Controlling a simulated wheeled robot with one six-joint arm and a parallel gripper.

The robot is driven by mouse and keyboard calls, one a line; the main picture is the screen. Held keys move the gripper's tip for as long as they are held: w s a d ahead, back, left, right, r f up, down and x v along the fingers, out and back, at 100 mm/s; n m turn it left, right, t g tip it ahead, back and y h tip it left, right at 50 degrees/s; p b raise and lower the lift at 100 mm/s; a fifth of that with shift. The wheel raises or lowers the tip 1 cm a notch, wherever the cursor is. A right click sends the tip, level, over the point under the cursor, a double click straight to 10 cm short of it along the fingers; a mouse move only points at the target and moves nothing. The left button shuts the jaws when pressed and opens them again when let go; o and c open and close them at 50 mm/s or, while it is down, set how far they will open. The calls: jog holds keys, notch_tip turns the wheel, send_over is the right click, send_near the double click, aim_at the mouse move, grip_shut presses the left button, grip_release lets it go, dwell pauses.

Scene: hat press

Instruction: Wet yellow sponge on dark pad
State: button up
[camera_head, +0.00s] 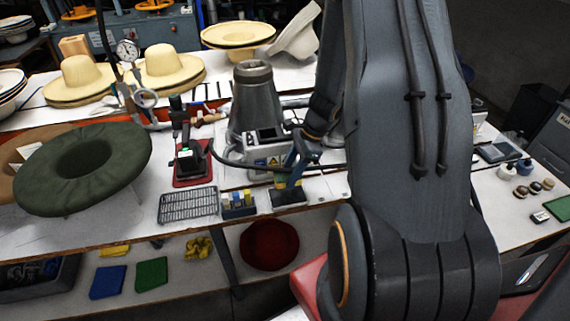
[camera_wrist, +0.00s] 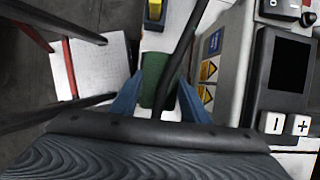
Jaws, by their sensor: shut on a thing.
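My gripper (camera_head: 291,178) has blue fingers and is low over the bench, beside the grey machine's base. It is shut on the sponge (camera_head: 279,182), whose yellow side shows in the head view. In the wrist view a green face of the sponge (camera_wrist: 153,72) shows between the fingertips (camera_wrist: 157,98). The dark pad (camera_head: 289,197) lies on the bench right below the sponge. I cannot tell whether the sponge touches it. The fingers and a black hose hide part of the sponge.
The grey machine (camera_head: 256,110) with a control box stands close behind my gripper, its black hose (camera_wrist: 182,52) passing near the fingers.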

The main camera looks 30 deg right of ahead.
aim_at(285, 196)
jog(key=shift+a+f+b, duration=0.1)
jog(key=shift+f+b, duration=2.4)
jog(key=shift+f, duration=0.45)
jog(key=shift+s+f+b, duration=0.1)
jog(key=shift+f+b, duration=0.35)
jog(key=shift+f, duration=0.15)
jog(key=shift+r+p, duration=3.05)
jog(key=shift+r, duration=0.55)
